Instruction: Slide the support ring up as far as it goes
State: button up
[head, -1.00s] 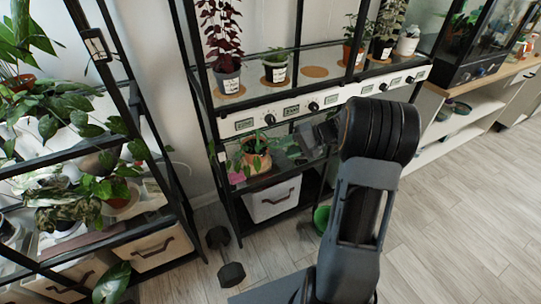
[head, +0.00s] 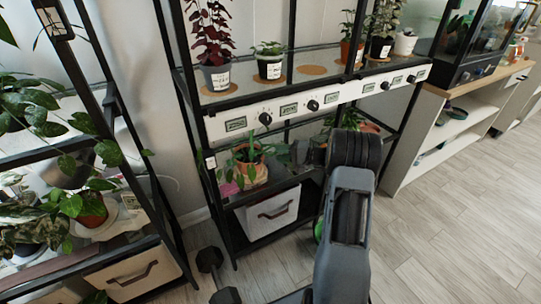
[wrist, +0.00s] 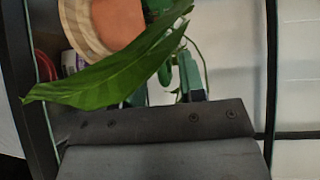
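A leafy plant in a terracotta pot (head: 250,174) stands on the lower shelf of the middle rack, with thin green uprights among its leaves. My gripper (head: 302,152) is just right of this plant, at shelf height, partly hidden by my own wrist. In the wrist view, the dark grey body of my gripper (wrist: 160,135) fills the bottom. A long green leaf (wrist: 115,75) crosses in front of it, with part of a round terracotta pot (wrist: 118,22) beyond. I cannot make out the support ring. The fingertips are too hidden to tell whether they are open.
A white control strip (head: 290,112) with knobs runs above the plant's shelf. A white drawer bin (head: 270,213) is below it. Black rack posts stand close on both sides. Dark dumbbells (head: 210,260) lie on the floor. Open floor (head: 455,235) is at the right.

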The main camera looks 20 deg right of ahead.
jog(key=shift+b+x, duration=0.35)
jog(key=shift+x, duration=1.95)
grip_shut()
